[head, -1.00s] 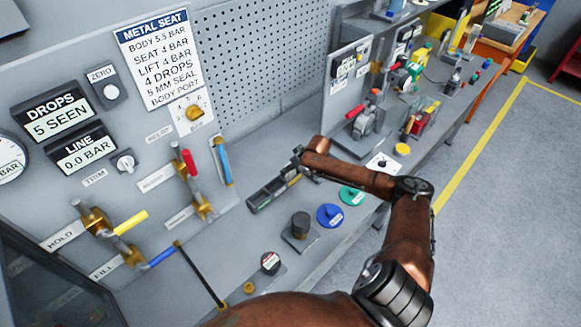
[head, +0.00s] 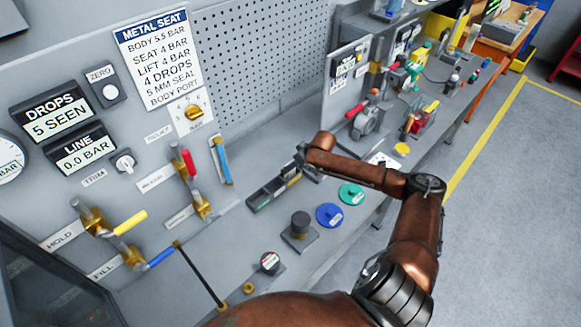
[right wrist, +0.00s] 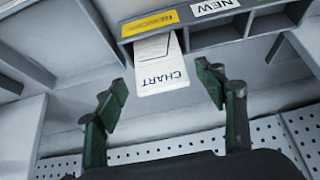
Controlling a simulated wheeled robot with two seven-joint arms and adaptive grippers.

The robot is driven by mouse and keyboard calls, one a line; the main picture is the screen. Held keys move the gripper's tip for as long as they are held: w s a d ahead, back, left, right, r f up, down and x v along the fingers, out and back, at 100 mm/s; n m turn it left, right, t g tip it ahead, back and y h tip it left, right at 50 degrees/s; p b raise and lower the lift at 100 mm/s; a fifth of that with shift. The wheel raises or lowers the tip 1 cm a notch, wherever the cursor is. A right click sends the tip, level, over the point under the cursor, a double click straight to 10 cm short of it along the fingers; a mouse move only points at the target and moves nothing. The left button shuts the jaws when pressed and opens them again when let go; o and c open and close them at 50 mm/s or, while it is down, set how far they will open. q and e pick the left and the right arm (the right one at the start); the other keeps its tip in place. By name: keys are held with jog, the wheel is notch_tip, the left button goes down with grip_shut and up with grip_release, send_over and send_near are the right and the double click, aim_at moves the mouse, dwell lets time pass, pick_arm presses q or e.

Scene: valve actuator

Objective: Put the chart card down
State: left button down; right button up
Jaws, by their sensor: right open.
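The chart card (right wrist: 162,75) is white with the word CHART, which reads upside down in the right wrist view. It sticks out of a slot under a yellow label in a grey compartment holder (right wrist: 232,36). My right gripper (right wrist: 164,90) is open, with its dark green fingers apart on either side of the card's free end. No contact between fingers and card shows. In the head view my right gripper (head: 303,160) is small and partly hidden by my arm, above the bench near the pegboard. My left gripper is not in view.
A dark tray (head: 266,196) lies on the bench below my right gripper. Blue (head: 329,215) and green (head: 351,194) discs and a dark knob block (head: 299,228) stand nearby. Valve levers (head: 190,165) are on the left panel. A pegboard (head: 262,65) rises behind.

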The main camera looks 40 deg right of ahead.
jog(key=v, duration=0.8)
jog(key=shift+r, duration=0.2)
